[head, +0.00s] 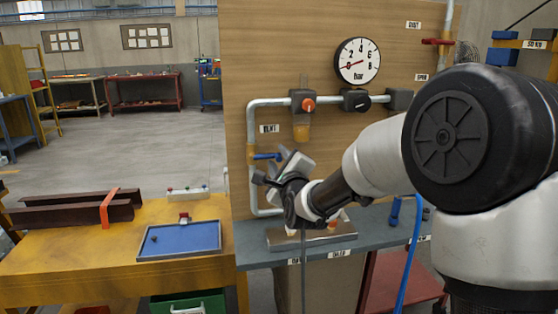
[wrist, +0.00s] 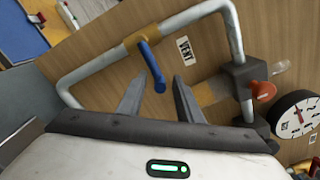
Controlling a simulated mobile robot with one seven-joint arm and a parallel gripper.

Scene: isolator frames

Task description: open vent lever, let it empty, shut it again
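The blue vent lever (head: 268,156) sticks out to the right from a brass-coloured valve (head: 251,154) on the left vertical pipe. It lies crosswise to that pipe. In the wrist view the lever (wrist: 152,64) points toward my gripper (wrist: 160,79), its free end appearing between the two spread fingertips. I see a gap on each side of it; whether it is in depth between the fingers I cannot tell. In the head view my gripper (head: 271,166) is right beside the lever, partly covering the board behind. The VENT label (head: 269,128) is above the lever.
A bar gauge (head: 357,61) has its red needle toward the low end. A red-orange knob (head: 308,105) sits on the upper pipe above an amber bowl (head: 301,132). Below are a grey shelf (head: 255,255) and a blue tray (head: 180,240).

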